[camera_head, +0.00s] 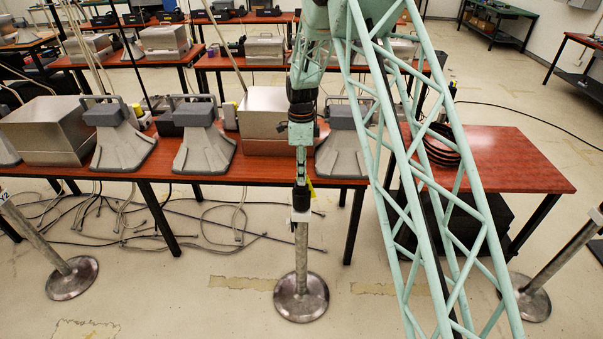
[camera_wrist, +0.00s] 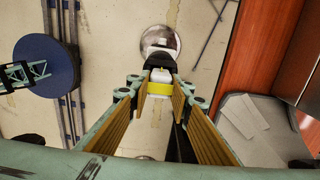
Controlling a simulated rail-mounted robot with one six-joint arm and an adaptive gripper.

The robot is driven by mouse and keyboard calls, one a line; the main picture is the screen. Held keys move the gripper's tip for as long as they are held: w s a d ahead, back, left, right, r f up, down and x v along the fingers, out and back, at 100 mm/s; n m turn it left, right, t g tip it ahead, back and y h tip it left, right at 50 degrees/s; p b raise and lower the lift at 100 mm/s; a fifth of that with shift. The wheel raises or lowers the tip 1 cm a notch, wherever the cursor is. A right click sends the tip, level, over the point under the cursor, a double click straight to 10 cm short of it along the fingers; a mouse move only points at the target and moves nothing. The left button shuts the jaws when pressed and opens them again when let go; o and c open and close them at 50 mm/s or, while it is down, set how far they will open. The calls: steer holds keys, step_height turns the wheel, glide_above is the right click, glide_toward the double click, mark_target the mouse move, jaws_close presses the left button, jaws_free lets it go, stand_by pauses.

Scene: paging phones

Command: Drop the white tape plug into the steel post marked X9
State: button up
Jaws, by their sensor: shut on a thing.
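My gripper (camera_head: 301,195) hangs pointing down over the middle steel post (camera_head: 301,260). In the wrist view my gripper (camera_wrist: 159,88) has its two brown-padded fingers closed about a white piece (camera_wrist: 161,75) with a yellow band, taken as the plug. A black part (camera_wrist: 158,60) lies just beyond it. The plug's lower end and the post's opening are hidden, so I cannot tell whether they touch. The post has a white patch at its top, with no readable mark. Its round base shows in the wrist view (camera_wrist: 162,39) past the fingertips.
A post marked Y2 (camera_head: 36,238) stands at left and another post (camera_head: 562,260) at right. A red-brown table (camera_head: 255,168) with grey paging phones (camera_head: 205,140) and metal boxes stands behind. Cables lie under it. My green lattice arm covers part of the right side.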

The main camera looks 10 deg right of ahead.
steer(key=shift+f+b, duration=0.45)
steer(key=shift+f, duration=0.35)
stand_by(0.9)
steer(key=shift+r, duration=0.8)
stand_by(1.5)
steer(key=shift+f+b, duration=0.35)
steer(key=shift+f, duration=0.45)
stand_by(0.7)
steer(key=o, duration=0.6)
steer(key=shift+c, duration=0.2)
steer(key=shift+r, duration=0.2)
steer(key=shift+r+p, duration=1.9)
steer(key=shift+r, duration=3.45)
